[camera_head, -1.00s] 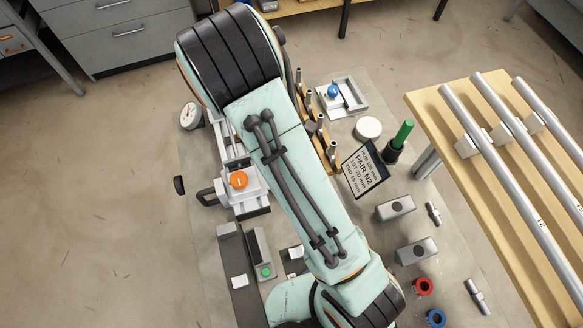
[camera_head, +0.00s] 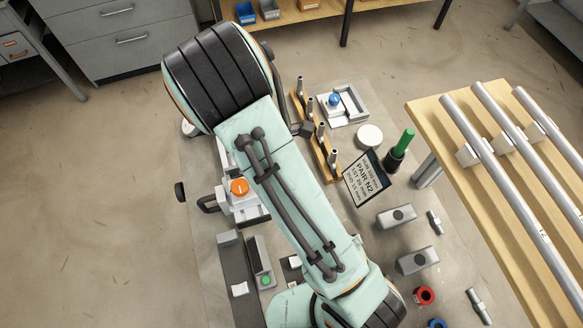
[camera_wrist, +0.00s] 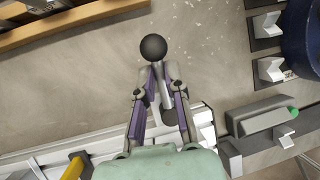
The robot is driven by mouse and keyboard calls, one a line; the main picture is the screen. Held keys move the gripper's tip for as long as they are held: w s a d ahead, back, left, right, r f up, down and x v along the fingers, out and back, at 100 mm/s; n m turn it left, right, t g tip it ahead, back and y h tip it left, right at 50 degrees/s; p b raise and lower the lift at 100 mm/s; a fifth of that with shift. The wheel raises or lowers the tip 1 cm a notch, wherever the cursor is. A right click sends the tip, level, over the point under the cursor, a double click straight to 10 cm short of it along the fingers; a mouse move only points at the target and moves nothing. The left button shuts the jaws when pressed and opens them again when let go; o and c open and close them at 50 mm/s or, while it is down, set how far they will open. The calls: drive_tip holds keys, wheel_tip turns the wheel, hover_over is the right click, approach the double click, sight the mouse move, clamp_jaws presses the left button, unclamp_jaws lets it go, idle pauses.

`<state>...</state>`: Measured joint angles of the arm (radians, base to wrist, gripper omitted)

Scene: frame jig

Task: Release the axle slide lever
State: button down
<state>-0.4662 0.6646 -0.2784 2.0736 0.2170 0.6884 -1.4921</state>
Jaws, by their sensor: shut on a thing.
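In the wrist view a grey lever with a black ball knob (camera_wrist: 153,47) stands between the fingers of my gripper (camera_wrist: 154,92). The fingers are shut on the lever's shaft, and the knob sticks out beyond the fingertips. White rails of the slide unit (camera_wrist: 195,120) lie below and beside the fingers. In the head view the slide unit with an orange knob (camera_head: 239,187) is partly covered by my arm. My gripper and the lever are hidden there under the arm.
A wooden rack with upright pins (camera_head: 328,160) stands right of my arm; a wooden edge also shows in the wrist view (camera_wrist: 75,28). A box with a green button (camera_head: 265,281) sits at the lower left. A sign (camera_head: 366,178) and green-handled tool (camera_head: 404,142) stand further right.

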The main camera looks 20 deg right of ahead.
drive_tip(key=c, duration=1.1)
unclamp_jaws()
drive_tip(key=shift+c, duration=0.2)
drive_tip(key=v, duration=1.2)
